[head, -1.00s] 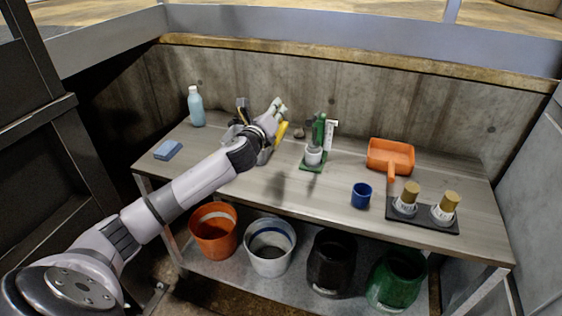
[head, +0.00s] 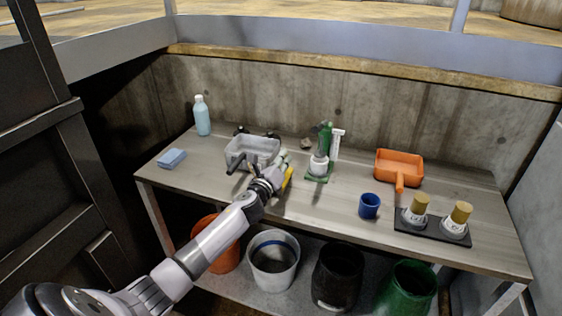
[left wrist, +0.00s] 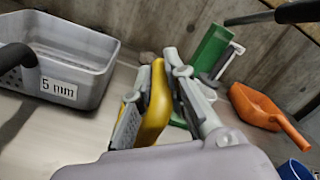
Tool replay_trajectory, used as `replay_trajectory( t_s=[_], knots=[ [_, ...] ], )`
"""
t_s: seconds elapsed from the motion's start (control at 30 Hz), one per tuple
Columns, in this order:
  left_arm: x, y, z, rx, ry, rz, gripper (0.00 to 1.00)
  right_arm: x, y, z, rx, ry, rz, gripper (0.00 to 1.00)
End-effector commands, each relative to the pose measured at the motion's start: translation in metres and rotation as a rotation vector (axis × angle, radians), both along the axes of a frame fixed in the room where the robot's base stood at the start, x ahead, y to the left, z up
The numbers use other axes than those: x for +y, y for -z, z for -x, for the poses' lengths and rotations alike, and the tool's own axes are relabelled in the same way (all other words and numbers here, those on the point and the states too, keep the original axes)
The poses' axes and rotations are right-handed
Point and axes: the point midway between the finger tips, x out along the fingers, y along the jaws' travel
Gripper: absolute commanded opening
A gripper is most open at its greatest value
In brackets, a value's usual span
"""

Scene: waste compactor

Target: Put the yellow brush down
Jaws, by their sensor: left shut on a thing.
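The yellow brush (head: 287,180) is held in my left gripper (head: 280,163), over the middle of the table (head: 300,198). In the left wrist view the yellow body of the brush (left wrist: 156,108) stands between the grey fingers (left wrist: 160,75), with its bristle side turned left. The gripper is shut on it. The brush shows close to the table top, but I cannot tell whether it touches. My right gripper is in neither view.
A grey sieve tray (head: 235,150) stands just left of the gripper. A green stand (head: 320,172) is to its right, then an orange scoop (head: 400,160) and a blue cup (head: 369,206). The table front between gripper and cup is clear.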

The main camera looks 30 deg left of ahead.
Motion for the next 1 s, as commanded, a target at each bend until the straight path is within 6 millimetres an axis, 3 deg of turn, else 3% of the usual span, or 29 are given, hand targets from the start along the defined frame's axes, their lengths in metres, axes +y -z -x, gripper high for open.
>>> replay_trajectory(
  t_s=[0.23, 0.27, 0.53, 0.9, 1.0],
  knots=[
    [0.0, 0.0036, -0.0001, -0.001, 0.0, 0.0, 0.0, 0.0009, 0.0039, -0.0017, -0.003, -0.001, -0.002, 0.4],
    [0.0, 0.003, -0.0001, 0.0, 0.0, 0.0, 0.14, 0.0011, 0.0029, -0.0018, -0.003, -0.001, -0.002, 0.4],
    [0.0, 0.0022, 0.0, 0.0, 0.0, 0.0, 0.33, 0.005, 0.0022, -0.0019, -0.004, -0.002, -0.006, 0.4],
    [0.0, -0.0029, -0.0001, -0.001, 0.0, -0.001, 0.33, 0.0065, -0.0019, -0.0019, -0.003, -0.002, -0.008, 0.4],
    [-0.002, -0.0005, 0.0095, 0.001, 0.001, -0.003, 0.33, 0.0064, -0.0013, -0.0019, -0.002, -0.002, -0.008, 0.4]
  ],
)
